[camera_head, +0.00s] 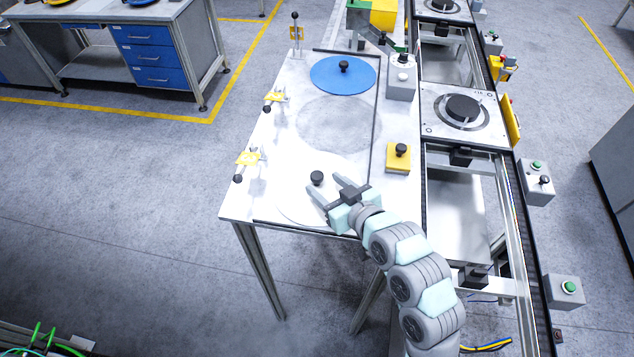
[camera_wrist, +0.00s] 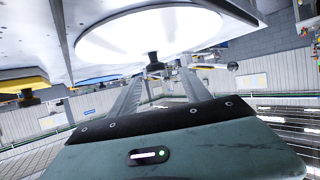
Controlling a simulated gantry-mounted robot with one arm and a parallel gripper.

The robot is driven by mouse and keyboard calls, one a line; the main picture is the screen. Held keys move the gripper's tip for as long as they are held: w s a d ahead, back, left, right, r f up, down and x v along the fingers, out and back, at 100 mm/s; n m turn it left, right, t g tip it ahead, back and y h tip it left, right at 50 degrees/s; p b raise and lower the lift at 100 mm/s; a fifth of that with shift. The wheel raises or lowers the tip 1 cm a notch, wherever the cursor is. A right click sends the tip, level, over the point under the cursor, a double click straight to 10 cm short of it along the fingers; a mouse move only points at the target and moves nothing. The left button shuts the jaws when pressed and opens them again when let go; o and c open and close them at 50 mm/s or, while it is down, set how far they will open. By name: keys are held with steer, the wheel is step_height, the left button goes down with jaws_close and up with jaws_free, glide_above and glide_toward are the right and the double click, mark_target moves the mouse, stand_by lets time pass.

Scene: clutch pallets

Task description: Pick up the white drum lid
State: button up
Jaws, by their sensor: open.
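The white drum lid (camera_head: 294,201) lies flat at the near end of the white table, with a black knob (camera_head: 317,177) standing on it. My gripper (camera_head: 325,184) is open over the lid's right part, its two fingers pointing at the knob from the near right. The fingertips are close to the knob; nothing is held. In the wrist view, which looks upside down, the lid (camera_wrist: 150,33) fills the upper middle. Its knob (camera_wrist: 153,64) shows between and just beyond the fingers (camera_wrist: 158,78). Whether a finger touches it cannot be told.
A blue lid (camera_head: 330,79) with a black knob lies at the table's far end. A yellow block (camera_head: 397,166) with a black knob stands right of my gripper. Yellow clamps (camera_head: 248,158) line the left edge. A conveyor (camera_head: 463,128) runs along the right.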

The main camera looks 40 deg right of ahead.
mark_target(318, 177)
steer(key=shift+d+p+x, duration=0.15)
steer(key=shift+p+x, duration=0.4)
steer(key=shift+x, duration=0.8)
steer(key=shift+d+p+x, duration=0.15)
steer(key=shift+p+x, duration=0.35)
steer(key=shift+x, duration=0.85)
steer(key=shift+w+d+f, duration=0.15)
steer(key=shift+w+f, duration=0.1)
steer(key=shift+c, duration=0.5)
jaws_close()
